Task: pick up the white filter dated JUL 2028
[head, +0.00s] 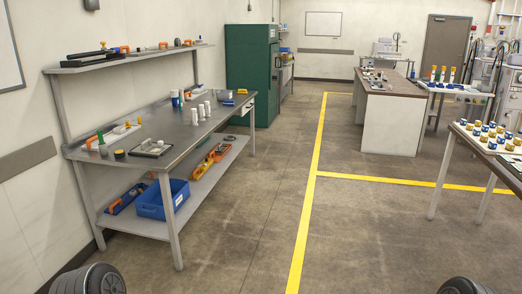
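Several small white cylinders (194,117) stand upright on the long grey workbench (225,117) at the left, near its right half. They may be the white filters, but they are too small for any date to be read. Blue and white cylinders (175,98) stand just behind and left of them. I cannot tell which thing, if any, is dated JUL 2028. Neither of my grippers shows; only dark ribbed parts, probably of my own arms, show at the bottom corners.
A blue bin (162,200) sits on the workbench's lower shelf. A green cabinet (252,75) stands behind it. A table with several blue and gold capped items (490,131) is at the right. A brown-topped counter (388,82) stands farther back. The middle floor (250,220) is clear.

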